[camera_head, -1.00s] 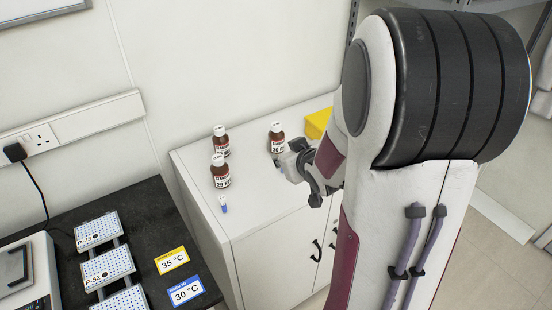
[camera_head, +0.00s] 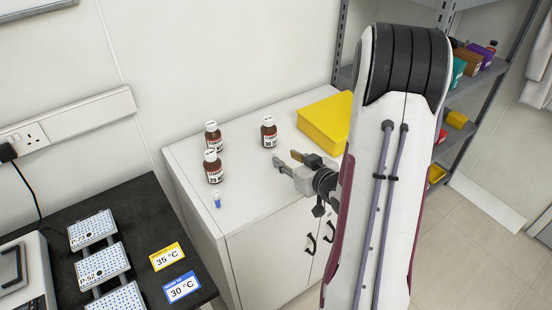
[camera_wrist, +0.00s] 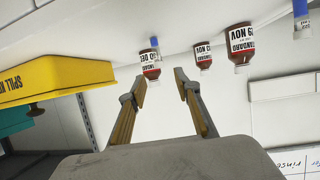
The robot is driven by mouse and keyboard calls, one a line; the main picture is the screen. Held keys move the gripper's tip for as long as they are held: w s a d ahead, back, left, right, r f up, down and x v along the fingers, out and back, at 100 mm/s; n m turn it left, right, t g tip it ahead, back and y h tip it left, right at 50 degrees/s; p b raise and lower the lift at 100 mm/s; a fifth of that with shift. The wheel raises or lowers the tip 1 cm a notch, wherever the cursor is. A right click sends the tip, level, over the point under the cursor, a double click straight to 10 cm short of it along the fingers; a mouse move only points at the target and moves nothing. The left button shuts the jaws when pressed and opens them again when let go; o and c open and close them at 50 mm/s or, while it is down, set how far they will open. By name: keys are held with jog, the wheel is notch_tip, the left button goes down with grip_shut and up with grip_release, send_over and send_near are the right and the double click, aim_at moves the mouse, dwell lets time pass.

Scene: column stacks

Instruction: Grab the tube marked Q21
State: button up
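A small tube (camera_head: 217,199) with a blue part and a white part stands on the white cabinet top, in front of the brown bottles. A blue and white tube also shows at the upper right edge of the wrist view (camera_wrist: 301,22). A second blue piece (camera_wrist: 154,42), perhaps another tube, shows beside a bottle there. No Q21 marking can be read on either. My gripper (camera_head: 288,160) is over the cabinet top, right of the tube and apart from it. Its fingers (camera_wrist: 160,86) are spread, with nothing between them.
Brown bottles (camera_head: 214,168), (camera_head: 212,137), (camera_head: 269,133) stand on the cabinet (camera_head: 245,180). A yellow box (camera_head: 325,122) lies at its back right. A dark bench (camera_head: 140,225) with racks (camera_head: 102,264) is at left. A shelf unit (camera_head: 480,85) stands at right. The cabinet's front middle is clear.

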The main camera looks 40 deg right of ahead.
aim_at(277, 153)
jog(key=shift+x, duration=1.3)
jog(key=shift+w, duration=0.15)
jog(key=shift+x, duration=2.45)
jog(key=shift+d+f, duration=0.1)
jog(key=shift+f, duration=0.05)
jog(key=c, duration=0.7)
jog(key=shift+c, duration=0.2)
